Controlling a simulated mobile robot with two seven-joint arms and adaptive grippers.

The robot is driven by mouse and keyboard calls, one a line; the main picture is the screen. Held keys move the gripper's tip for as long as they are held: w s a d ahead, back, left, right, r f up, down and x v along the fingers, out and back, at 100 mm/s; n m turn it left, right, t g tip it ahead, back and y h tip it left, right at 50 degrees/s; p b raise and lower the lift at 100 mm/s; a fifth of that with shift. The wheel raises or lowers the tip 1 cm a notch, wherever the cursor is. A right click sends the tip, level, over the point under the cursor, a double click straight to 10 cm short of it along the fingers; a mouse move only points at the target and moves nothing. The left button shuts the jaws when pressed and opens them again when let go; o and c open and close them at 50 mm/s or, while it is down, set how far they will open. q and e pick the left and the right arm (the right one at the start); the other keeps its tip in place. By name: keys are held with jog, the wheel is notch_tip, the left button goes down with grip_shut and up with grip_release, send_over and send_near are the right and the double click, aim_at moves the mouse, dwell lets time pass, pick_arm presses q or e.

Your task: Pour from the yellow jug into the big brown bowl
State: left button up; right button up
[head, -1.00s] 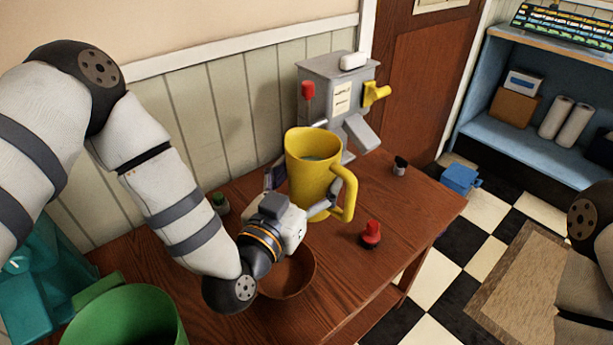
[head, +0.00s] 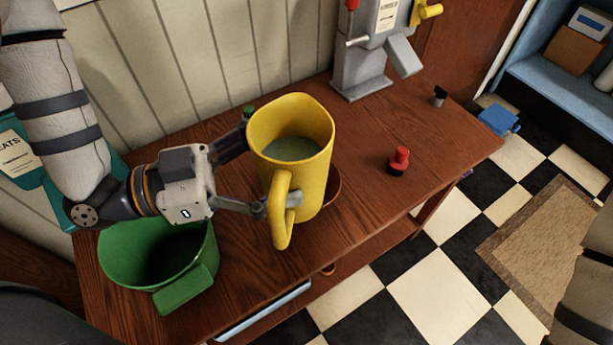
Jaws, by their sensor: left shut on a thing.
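The yellow jug (head: 303,178) is near the middle of the head view, roughly upright, with its mouth facing up and a grey-green content inside. Its handle is toward the camera. My left gripper (head: 268,168) is shut on the jug, with its fingers on either side of the body. The brown bowl (head: 334,188) is on the wooden table, mostly hidden behind the jug; only part of its rim shows to the right. Whether the jug's base is clear of the table or bowl is hard to tell. My right gripper is out of view.
A green container (head: 128,256) stands at the table's left end. A red-topped item (head: 398,162) and a small dark item (head: 439,97) stand on the table (head: 350,235) to the right. A grey machine (head: 358,70) stands at the back. The table right of the bowl is mostly clear.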

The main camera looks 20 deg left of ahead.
pick_arm(q)
jog(key=shift+s+r+m+g, duration=0.3)
jog(key=shift+s+g, duration=0.1)
jog(key=shift+s, duration=0.45)
jog(key=shift+w+f, duration=0.1)
jog(key=shift+w, duration=0.05)
jog(key=shift+w+a+f+n, duration=0.1)
jog(key=shift+w+f+n, duration=0.1)
jog(key=shift+n, duration=0.35)
jog(key=shift+w+f+n, duration=0.15)
jog(key=shift+n, duration=0.4)
jog(key=shift+w+a+f+n+g+y, duration=0.1)
jog(key=shift+w+f+n+g+y, duration=0.25)
jog(key=shift+f+n, duration=0.3)
jog(key=shift+w+a+f+n+g+y, duration=0.15)
jog(key=shift+w+f+n+g, duration=0.3)
jog(key=shift+n, duration=0.3)
jog(key=shift+w+f+n+g, duration=0.3)
jog(key=shift+w+n, duration=0.25)
jog(key=shift+n, duration=0.15)
jog(key=shift+f+n+y, duration=0.3)
jog(key=shift+f, duration=0.1)
jog(key=shift+f+n+g, duration=0.3)
jog(key=shift+f+g, duration=0.1)
jog(key=shift+f+n+g, duration=0.2)
jog(key=shift+n+g, duration=0.1)
jog(key=shift+n, duration=0.1)
